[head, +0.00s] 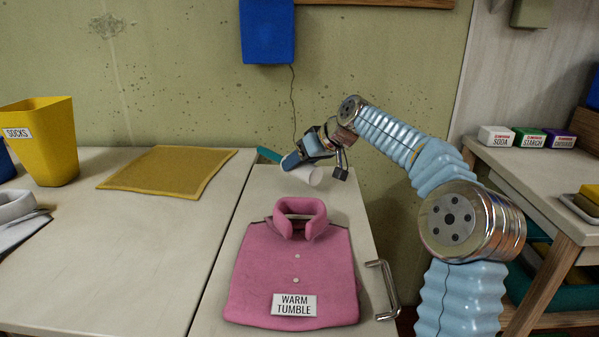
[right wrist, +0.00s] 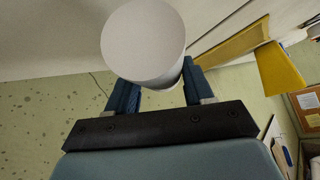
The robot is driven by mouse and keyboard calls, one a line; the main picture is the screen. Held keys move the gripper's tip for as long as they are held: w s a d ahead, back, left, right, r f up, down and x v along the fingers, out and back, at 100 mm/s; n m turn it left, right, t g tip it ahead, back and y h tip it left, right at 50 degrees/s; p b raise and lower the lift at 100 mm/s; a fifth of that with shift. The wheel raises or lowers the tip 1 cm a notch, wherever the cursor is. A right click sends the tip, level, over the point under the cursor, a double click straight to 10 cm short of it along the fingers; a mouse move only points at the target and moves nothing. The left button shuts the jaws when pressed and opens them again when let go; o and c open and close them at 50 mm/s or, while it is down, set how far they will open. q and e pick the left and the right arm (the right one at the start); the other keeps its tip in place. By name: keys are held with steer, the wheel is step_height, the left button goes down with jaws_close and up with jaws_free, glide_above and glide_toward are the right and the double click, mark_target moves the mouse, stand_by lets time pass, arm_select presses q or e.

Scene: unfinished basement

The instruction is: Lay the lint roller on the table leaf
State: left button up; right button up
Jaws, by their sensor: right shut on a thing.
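The lint roller shows its white roll (head: 314,176) and teal handle (head: 268,155) near the back end of the table leaf (head: 236,245). My right gripper (head: 294,160) is shut on the lint roller. In the right wrist view the white roll (right wrist: 145,42) sticks up between the two blue fingers (right wrist: 160,92), its flat end facing the camera. The roller looks level with or slightly above the leaf; I cannot tell whether it touches. The gripper hides part of the roller. My left gripper is in neither view.
A folded pink shirt (head: 296,262) with a label covers the leaf's front and middle. A metal handle (head: 384,290) is on its right side. Left on the table are a yellow cloth (head: 168,172) and a yellow socks bin (head: 42,140). Several small boxes (head: 530,138) stand on the right shelf.

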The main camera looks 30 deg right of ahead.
step_height(320, 180, down, 3)
steer(key=shift+f, duration=0.1)
steer(key=o, duration=1.1)
steer(key=b+v, duration=0.1)
steer(key=v, duration=1.1)
